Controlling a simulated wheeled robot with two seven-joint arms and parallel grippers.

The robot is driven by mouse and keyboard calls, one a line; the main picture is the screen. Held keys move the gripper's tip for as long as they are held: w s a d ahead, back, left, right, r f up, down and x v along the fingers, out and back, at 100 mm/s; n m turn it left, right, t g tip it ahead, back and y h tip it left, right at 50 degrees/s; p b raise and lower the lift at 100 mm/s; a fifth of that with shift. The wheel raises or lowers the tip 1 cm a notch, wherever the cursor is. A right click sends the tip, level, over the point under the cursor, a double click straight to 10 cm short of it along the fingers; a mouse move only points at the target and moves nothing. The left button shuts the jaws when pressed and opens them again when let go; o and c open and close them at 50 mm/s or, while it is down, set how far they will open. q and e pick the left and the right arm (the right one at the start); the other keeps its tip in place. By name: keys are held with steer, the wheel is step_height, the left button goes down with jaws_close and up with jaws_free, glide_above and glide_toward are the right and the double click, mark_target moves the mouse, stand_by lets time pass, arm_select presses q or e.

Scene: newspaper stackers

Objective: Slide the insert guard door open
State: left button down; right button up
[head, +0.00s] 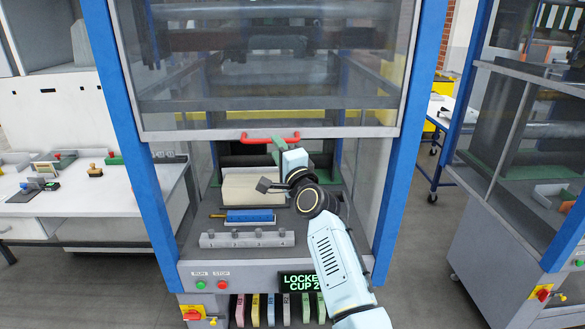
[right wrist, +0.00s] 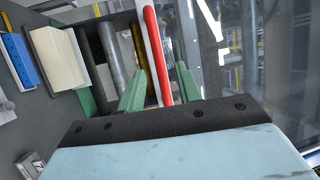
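The guard door (head: 270,100) is a clear panel in a grey frame between blue posts. Its lower edge stands well above the machine bed, leaving an opening below. A red bar handle (head: 258,139) runs along that edge. My right gripper (head: 284,140) is at the right part of the handle. In the right wrist view, the red handle (right wrist: 157,55) passes between the green fingers of my right gripper (right wrist: 160,86), with gaps on both sides, so the gripper is open around it. Part of the handle is hidden behind the fingers. My left gripper is not in view.
Inside the opening are a cream stack (head: 252,188), a blue block (head: 250,216) and a grey bar with knobs (head: 247,239). A lit panel (head: 300,282) reads "LOCKE… CUP 2", partly covered by my arm. A white bench (head: 90,200) stands left; another guarded machine stands right.

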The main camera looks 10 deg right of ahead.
steer(key=v, duration=0.8)
steer(key=shift+s+f, duration=0.1)
steer(key=s+f+n+g+b, duration=0.2)
steer(key=s+f+g, duration=0.1)
steer(key=f, duration=1.1)
steer(key=s+f+n+g+h+b, duration=0.1)
steer(key=s+f+n+g+b, duration=0.15)
steer(key=f, duration=1.05)
steer(key=s+f+n+g+b, duration=0.15)
steer(key=s+f, duration=0.25)
steer(key=f, duration=1)
steer(key=s+d+f+n+g+h+b, duration=0.1)
steer(key=s+f+n+g, duration=0.15)
steer(key=s+f, duration=0.65)
steer(key=s+d+f+n+g+b, duration=0.1)
steer(key=s+f+n+g+b, duration=0.15)
steer(key=s+f, duration=0.65)
steer(key=s+d+f+n+g+b, duration=0.1)
steer(key=s+d+f+n+g, duration=0.1)
steer(key=s+f, duration=0.4)
steer(key=s+d+f+n+g+h+b, duration=0.1)
steer(key=s+f, duration=0.5)
steer(key=s, duration=0.9)
steer(key=s+d+f+n+g+b, duration=0.1)
steer(key=s+d+f+n+g, duration=0.2)
steer(key=s, duration=0.7)
step_height(320, 180, down, 3)
steer(key=shift+s+d+f+n+g+h, duration=0.2)
steer(key=shift+d+n+g+h, duration=0.15)
steer(key=shift+d, duration=0.6)
